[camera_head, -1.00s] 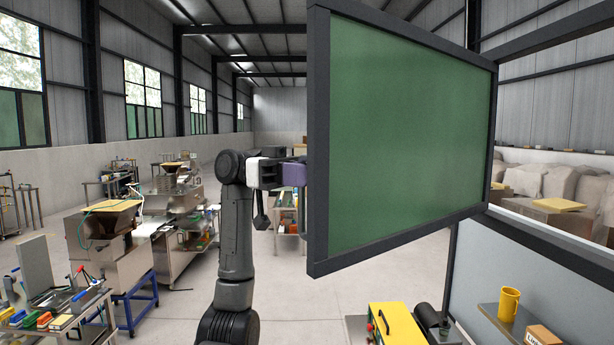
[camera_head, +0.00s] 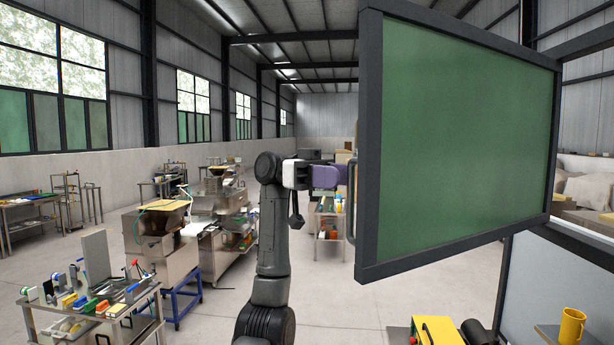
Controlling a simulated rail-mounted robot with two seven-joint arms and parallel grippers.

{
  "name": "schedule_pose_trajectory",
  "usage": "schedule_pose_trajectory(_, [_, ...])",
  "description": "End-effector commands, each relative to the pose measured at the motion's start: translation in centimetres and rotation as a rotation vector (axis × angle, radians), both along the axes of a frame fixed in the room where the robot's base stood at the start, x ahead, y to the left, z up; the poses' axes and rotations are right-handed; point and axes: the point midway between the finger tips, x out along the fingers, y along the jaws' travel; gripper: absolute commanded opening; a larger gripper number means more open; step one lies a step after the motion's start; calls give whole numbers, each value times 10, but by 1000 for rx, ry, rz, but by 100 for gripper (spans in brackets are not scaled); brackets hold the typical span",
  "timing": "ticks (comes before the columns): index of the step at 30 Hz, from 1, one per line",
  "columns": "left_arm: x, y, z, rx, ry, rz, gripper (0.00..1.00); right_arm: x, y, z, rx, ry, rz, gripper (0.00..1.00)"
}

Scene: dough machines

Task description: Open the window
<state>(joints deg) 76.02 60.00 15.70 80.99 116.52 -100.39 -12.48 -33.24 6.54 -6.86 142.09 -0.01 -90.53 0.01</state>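The window is a green pane in a dark frame (camera_head: 369,140). It stands swung out at an angle from the wall frame on the right, which leaves an opening behind it. A thin curved handle (camera_head: 350,205) shows at the pane's left edge. My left arm rises in the middle, and its white and purple wrist reaches right to the handle. My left gripper (camera_head: 346,178) is at the handle, partly hidden by the window's edge. Whether its fingers are closed around the handle cannot be made out. My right gripper is not in view.
A yellow machine (camera_head: 435,331) and a shelf with a yellow mug (camera_head: 572,326) are below the window. A tool cart (camera_head: 95,300) and a hopper machine (camera_head: 163,240) stand left of my arm. The floor between the arm and the window is clear.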

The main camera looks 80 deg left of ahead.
Motion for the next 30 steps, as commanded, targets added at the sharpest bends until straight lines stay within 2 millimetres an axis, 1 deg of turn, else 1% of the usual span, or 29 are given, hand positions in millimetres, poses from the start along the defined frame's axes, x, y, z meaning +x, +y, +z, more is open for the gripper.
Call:
schedule_pose_trajectory(1, [-7, 10, -1, -2, -1, 3, 38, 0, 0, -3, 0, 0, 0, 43])
schedule_pose_trajectory(6, [-26, 39, 0, -2, -2, 2, 38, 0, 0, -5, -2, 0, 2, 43])
schedule_pose_trajectory(12, [-44, 66, 1, -2, -2, 2, 38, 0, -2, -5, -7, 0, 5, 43])
schedule_pose_trajectory(15, [-50, 76, 1, -2, -1, 1, 38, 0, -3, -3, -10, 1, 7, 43])
schedule_pose_trajectory(21, [-57, 86, 0, 1, -1, 1, 38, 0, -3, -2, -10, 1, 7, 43])
schedule_pose_trajectory(30, [-58, 88, 0, 1, -1, 0, 38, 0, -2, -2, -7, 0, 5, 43])
